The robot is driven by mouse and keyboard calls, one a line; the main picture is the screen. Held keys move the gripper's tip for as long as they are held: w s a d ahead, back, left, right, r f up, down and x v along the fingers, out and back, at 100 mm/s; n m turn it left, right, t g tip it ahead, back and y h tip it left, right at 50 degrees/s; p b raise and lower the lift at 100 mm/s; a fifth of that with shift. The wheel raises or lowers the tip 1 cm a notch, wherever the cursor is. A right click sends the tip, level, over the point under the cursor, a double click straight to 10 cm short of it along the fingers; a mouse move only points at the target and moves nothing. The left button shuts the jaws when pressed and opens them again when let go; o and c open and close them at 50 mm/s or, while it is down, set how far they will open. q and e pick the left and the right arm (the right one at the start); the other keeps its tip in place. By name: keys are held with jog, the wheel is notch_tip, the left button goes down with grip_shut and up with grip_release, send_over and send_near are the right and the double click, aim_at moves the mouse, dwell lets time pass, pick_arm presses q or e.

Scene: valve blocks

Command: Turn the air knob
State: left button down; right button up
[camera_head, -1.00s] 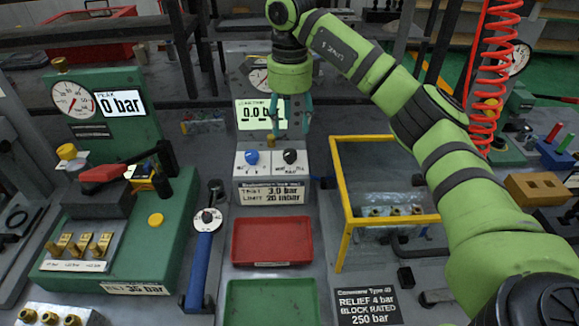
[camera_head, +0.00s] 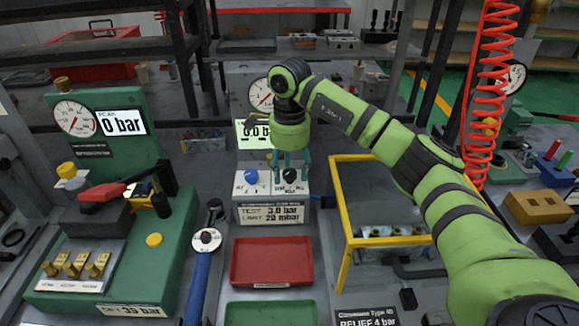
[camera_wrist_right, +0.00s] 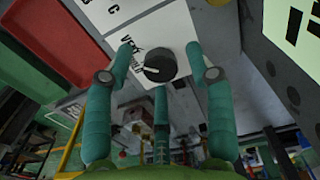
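A white control box (camera_head: 270,190) in the middle of the bench carries a blue knob (camera_head: 251,177) on the left and a black knob (camera_head: 290,175) on the right. The small lettering is too fine to tell which knob is marked air. My right gripper (camera_head: 291,158) is open and points down over the black knob. In the right wrist view, the black knob (camera_wrist_right: 160,64) with its pale pointer mark sits between the two spread fingers (camera_wrist_right: 160,48). I cannot tell that either finger touches it. My left gripper is not in view.
A display (camera_head: 252,133) and a round gauge stand behind the box. A red tray (camera_head: 272,262) lies in front. A yellow frame (camera_head: 342,225) rises close on the right. A green test stand (camera_head: 175,235) and a blue-handled lever (camera_head: 198,280) are on the left.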

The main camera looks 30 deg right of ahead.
grip_shut()
jog(key=shift+n, duration=0.3)
jog(key=n, duration=0.3)
jog(key=shift+n, duration=0.4)
jog(key=n, duration=0.9)
jog(key=shift+n, duration=2.2)
